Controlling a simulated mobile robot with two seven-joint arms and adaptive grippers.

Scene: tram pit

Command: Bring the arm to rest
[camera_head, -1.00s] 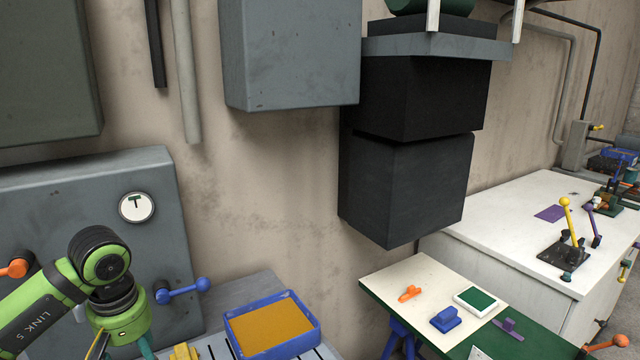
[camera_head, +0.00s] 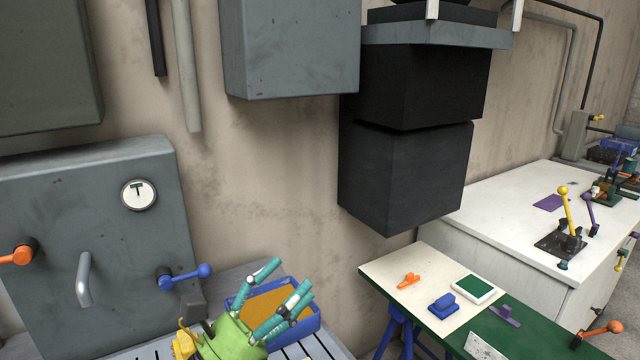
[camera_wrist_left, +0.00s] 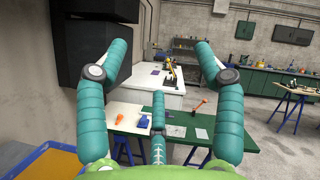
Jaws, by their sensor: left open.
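My left gripper (camera_head: 281,285) is at the bottom of the head view, with a green body and teal fingers. Its fingers are spread open and nothing is between them. It is in front of the blue tray with an orange-brown bottom (camera_head: 312,323) and hides part of it. In the left wrist view the open fingers (camera_wrist_left: 155,75) frame the green table and the white bench beyond. The tray's corner (camera_wrist_left: 38,150) shows at the lower left there. My right gripper is not in view.
A grey cabinet (camera_head: 85,235) with a gauge, a blue-knobbed lever (camera_head: 190,275) and a metal handle stands at left. Dark boxes (camera_head: 405,175) hang on the wall. The green table (camera_head: 455,325) holds several small items; a white bench (camera_head: 500,215) carries levers.

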